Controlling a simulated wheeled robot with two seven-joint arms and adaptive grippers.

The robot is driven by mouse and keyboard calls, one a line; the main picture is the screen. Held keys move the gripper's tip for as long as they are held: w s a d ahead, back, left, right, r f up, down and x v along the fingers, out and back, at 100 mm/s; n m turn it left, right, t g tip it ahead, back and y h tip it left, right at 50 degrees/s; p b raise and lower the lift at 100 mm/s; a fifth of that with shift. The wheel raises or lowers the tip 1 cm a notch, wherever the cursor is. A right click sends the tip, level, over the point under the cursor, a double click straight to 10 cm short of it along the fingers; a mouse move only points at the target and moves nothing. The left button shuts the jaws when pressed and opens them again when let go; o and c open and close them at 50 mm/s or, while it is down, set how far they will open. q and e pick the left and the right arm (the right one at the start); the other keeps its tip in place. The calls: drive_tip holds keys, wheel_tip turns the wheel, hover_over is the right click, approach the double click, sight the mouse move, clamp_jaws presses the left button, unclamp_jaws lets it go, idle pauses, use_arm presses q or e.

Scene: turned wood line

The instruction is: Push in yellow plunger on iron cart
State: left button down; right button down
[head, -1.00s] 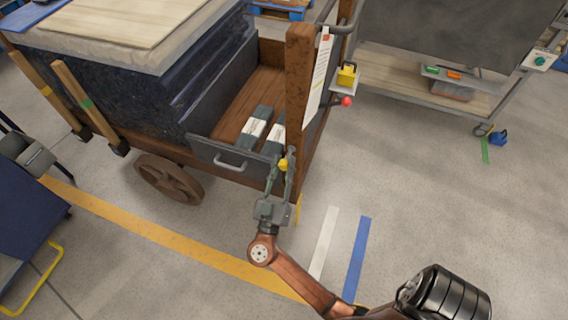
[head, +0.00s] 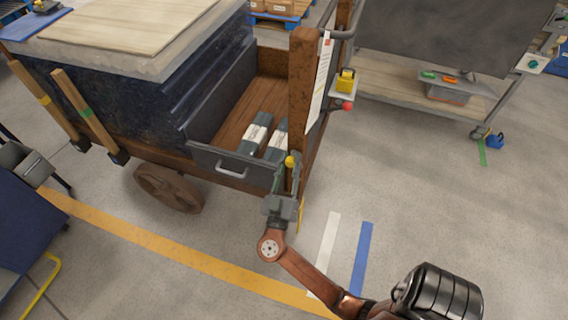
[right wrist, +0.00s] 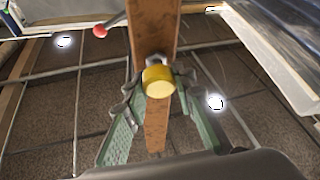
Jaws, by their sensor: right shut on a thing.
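The yellow plunger (head: 289,161) is a small round knob on the front of the brown corner post (head: 302,80) of the cart (head: 225,180). In the right wrist view the plunger (right wrist: 158,82) is in the middle of the picture, in front of the post. My right gripper (head: 288,168) is at the plunger, with one finger on each side of it and the fingertips shut on it. How far the plunger sticks out is hard to tell. My left gripper is not in view.
The cart bears a dark drawer with a handle (head: 232,171) and grey blocks (head: 256,134) on its wooden bed. A yellow box (head: 345,80) and red ball knob (head: 347,106) are on the post's right. A second cart (head: 437,85) stands behind.

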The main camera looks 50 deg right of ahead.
drive_tip(key=c, duration=2)
unclamp_jaws()
drive_tip(key=shift+w+d, duration=0.1)
drive_tip(key=shift+d, duration=0.1)
drive_tip(key=shift+o, duration=0.8)
drive_tip(key=shift+f, duration=0.1)
drive_tip(key=shift+o, duration=1.3)
drive_tip(key=shift+a, duration=0.1)
drive_tip(key=v, duration=1.2)
